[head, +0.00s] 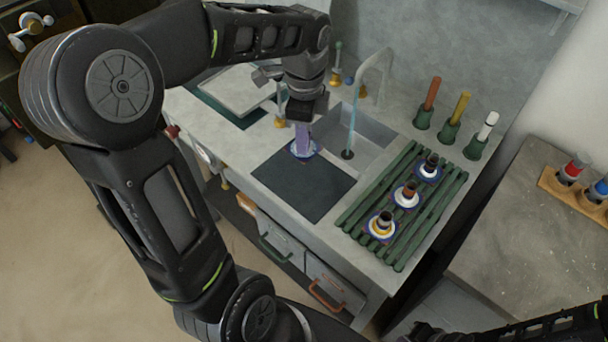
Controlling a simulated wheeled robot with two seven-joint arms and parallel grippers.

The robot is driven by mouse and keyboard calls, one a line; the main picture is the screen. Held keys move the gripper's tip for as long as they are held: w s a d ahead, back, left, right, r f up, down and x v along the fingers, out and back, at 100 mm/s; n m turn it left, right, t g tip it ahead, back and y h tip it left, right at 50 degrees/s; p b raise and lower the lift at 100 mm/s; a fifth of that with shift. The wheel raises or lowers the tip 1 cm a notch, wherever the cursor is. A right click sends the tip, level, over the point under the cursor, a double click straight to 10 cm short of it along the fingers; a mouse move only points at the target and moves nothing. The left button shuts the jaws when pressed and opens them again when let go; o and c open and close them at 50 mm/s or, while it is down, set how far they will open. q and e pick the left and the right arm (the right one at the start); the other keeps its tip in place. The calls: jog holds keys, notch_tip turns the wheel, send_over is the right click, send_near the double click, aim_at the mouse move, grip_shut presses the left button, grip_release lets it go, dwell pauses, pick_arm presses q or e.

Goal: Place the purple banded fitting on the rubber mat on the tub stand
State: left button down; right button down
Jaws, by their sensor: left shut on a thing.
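The purple fitting (302,136) hangs upright below my left gripper (301,121), which is shut on its upper part. Its white, blue-rimmed foot (304,151) is at the lower end. The dark rubber mat (303,187) lies flat and bare on the grey tub stand (384,283), in front of the sink. In the head view the foot overlaps the mat's far corner; I cannot tell whether it touches. Part of my right arm's end (426,333) shows at the bottom edge; its fingers cannot be made out.
A green slatted rack (350,219) right of the mat holds three banded fittings. The sink (374,131) with its tap (377,62) lies behind. Three coloured handles in green holders stand at the back right. A grey board (236,91) lies at the left.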

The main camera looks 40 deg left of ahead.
pick_arm(q)
send_over(305, 177)
jog(key=shift+f, duration=3.1)
jog(key=shift+f, duration=0.1)
jog(key=shift+f, duration=1.75)
jog(key=shift+f, duration=0.2)
jog(key=c, duration=1.2)
grip_release()
jog(key=shift+o, duration=0.2)
jog(key=shift+r, duration=0.15)
